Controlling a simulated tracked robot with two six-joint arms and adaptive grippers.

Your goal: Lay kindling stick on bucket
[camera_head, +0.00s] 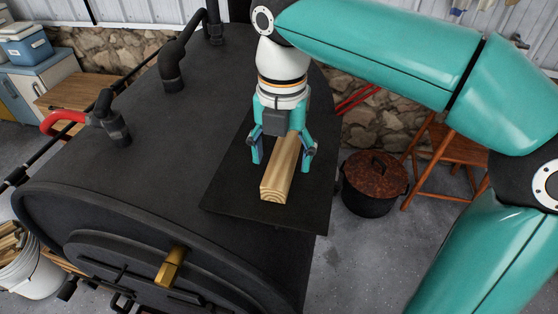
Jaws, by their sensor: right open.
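The kindling stick (280,170) is a pale, squared piece of wood. It lies on a flat dark plate (233,200) on top of the black barrel stove, with its sawn end toward me. My right gripper (281,166) points down over the stick with one finger on each side. The fingers are open, with a visible gap on both sides of the wood. The stick's far end is hidden under the gripper. A white bucket (40,281) holding split wood stands on the floor at the lower left, cut off by the picture's edge. My left gripper is out of view.
The black stove (150,150) fills the middle, with pipes (172,70) rising from its top and a brass handle (171,266) in front. A lidded pot (372,184) and a wooden chair (440,155) stand right of it. A red handle (62,122) sticks out at left.

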